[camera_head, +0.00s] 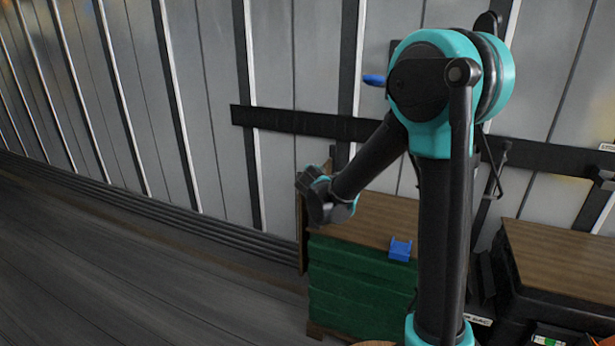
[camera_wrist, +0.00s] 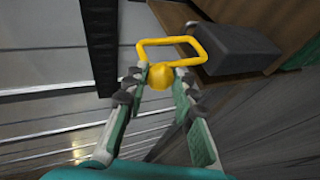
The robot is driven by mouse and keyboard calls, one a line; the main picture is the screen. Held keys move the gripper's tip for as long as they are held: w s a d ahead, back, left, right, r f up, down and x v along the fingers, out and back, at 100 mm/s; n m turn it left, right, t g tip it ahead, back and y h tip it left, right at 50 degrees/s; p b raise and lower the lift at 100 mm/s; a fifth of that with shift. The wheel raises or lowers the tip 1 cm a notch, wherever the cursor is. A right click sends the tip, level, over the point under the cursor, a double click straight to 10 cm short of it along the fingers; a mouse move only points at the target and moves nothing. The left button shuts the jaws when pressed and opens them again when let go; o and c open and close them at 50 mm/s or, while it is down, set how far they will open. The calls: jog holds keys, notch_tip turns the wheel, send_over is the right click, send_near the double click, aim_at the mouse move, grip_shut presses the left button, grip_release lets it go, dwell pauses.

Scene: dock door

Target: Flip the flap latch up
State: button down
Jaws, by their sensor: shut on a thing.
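The flap latch (camera_wrist: 160,74) is yellow, with a squarish loop and a rounded knob at the loop's near side. It shows in the wrist view beside a dark grey block (camera_wrist: 238,50). My gripper (camera_wrist: 162,82) is shut on the latch, with the knob between its two fingertips and the loop reaching out beyond them. In the head view my arm reaches down to the left, and my wrist is at the left end of a green crate with a wooden top. The latch and my fingertips are hidden there.
The green crate (camera_head: 355,285) stands against the ribbed metal wall (camera_head: 205,110). A small blue bracket (camera_head: 400,249) is on its front top edge. A black case with a wooden top (camera_head: 560,245) stands at the right. The floor (camera_head: 120,270) at the left is clear.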

jog(key=shift+d+m+y, duration=0.3)
jog(key=shift+d+m, duration=0.1)
jog(key=shift+d, duration=0.2)
jog(key=shift+t, duration=0.3)
jog(key=c, duration=1.2)
grip_release()
jog(key=shift+f, duration=0.1)
jog(key=shift+s, duration=0.15)
jog(key=v, duration=1.1)
jog(key=shift+s+r, duration=0.25)
jog(key=shift+s, duration=0.1)
